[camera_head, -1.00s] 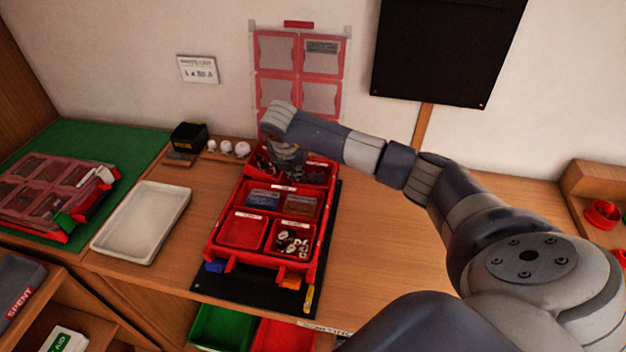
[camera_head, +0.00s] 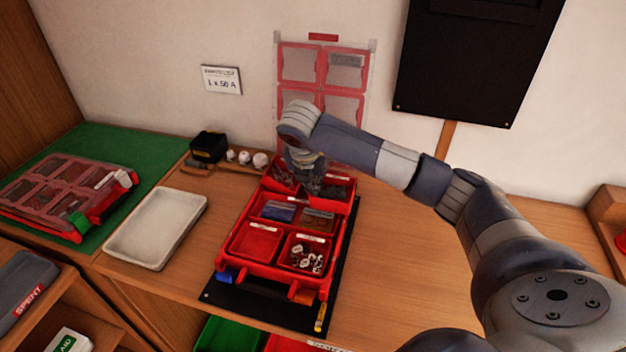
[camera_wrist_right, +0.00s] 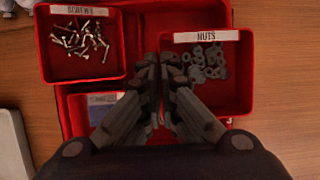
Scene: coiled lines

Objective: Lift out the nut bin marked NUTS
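The nut bin (camera_wrist_right: 243,75) is a red open tray with a white NUTS label and grey nuts inside. It is at the right in the right wrist view, and at the back right of the red case (camera_head: 225,255) in the head view. My right gripper (camera_wrist_right: 160,65) points down at its left wall, one finger on each side. The fingers are close together and look shut on that wall, though the contact is partly hidden by the fingers. Whether the bin is raised is not clear. My left gripper is not in view.
A red screw bin (camera_wrist_right: 42,60) stands left of the nut bin. Front compartments hold packets and small parts. The case lies on a black mat (camera_head: 262,309). An empty white tray (camera_head: 190,197) lies left on the bench, and a lidded red case (camera_head: 60,190) lies on the green mat.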

